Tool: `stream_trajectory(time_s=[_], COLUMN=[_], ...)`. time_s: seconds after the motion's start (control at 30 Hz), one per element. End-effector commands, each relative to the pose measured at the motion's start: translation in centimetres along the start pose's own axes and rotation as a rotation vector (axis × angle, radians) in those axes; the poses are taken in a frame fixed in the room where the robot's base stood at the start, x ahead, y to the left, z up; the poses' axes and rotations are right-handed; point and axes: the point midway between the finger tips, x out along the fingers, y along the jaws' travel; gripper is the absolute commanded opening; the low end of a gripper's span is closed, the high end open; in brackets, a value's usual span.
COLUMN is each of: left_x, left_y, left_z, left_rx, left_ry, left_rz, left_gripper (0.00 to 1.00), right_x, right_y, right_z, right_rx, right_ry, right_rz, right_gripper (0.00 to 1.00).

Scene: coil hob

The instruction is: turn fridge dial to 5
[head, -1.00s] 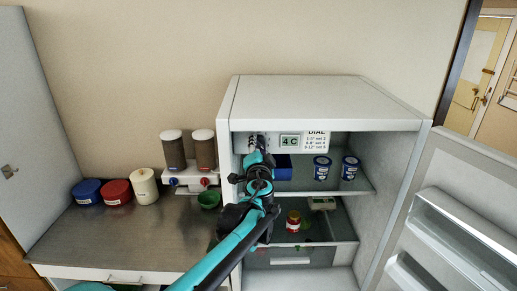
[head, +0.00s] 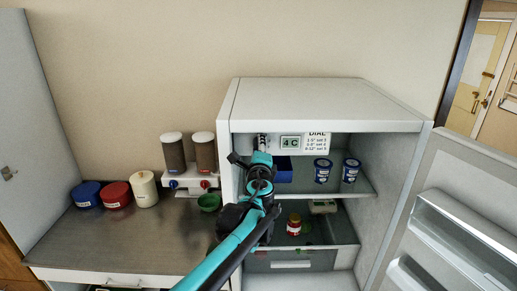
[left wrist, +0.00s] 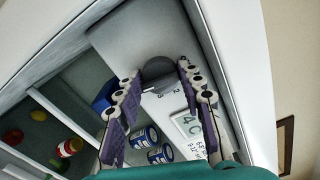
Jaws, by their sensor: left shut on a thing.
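The fridge dial (left wrist: 158,72) is a dark grey round knob in the left wrist view. It sits on a pale panel with small printed numbers beside it. My left gripper (left wrist: 158,74) has its two fingers on either side of the dial and is shut on it. In the head view my left gripper (head: 261,142) reaches into the top left of the open fridge (head: 320,98) and hides the dial. Which number the dial points to cannot be read. A display (head: 290,142) reads 4 C. My right gripper is in neither view.
A DIAL card (head: 317,142) hangs beside the display; its small print is unclear. Blue-labelled tubs (head: 322,171) and a blue box (head: 284,175) stand on the upper shelf. A red-lidded jar (head: 294,224) stands below. The open fridge door (head: 455,205) is at the right.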

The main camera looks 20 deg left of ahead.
Motion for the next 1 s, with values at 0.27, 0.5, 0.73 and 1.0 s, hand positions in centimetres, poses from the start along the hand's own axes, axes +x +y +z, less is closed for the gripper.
stream_trajectory(time_s=[0.27, 0.5, 0.73, 1.0], left_x=[-0.07, -0.08, -0.09, -0.1], left_y=[0.06, 0.06, 0.07, 0.1], left_z=[-0.12, -0.14, -0.14, -0.15], left_rx=[0.153, 0.216, 0.231, 0.229], left_ry=[0.002, 0.002, 0.002, 0.002], left_rz=[0.0, 0.0, 0.0, 0.0], left_gripper=[0.09, 0.09, 0.09, 0.4], right_x=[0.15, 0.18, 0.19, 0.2], right_y=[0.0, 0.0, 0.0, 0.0], right_z=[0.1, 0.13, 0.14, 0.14], right_rx=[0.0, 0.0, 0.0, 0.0], right_ry=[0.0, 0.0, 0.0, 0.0], right_rz=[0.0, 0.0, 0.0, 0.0], right_gripper=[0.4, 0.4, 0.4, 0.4])
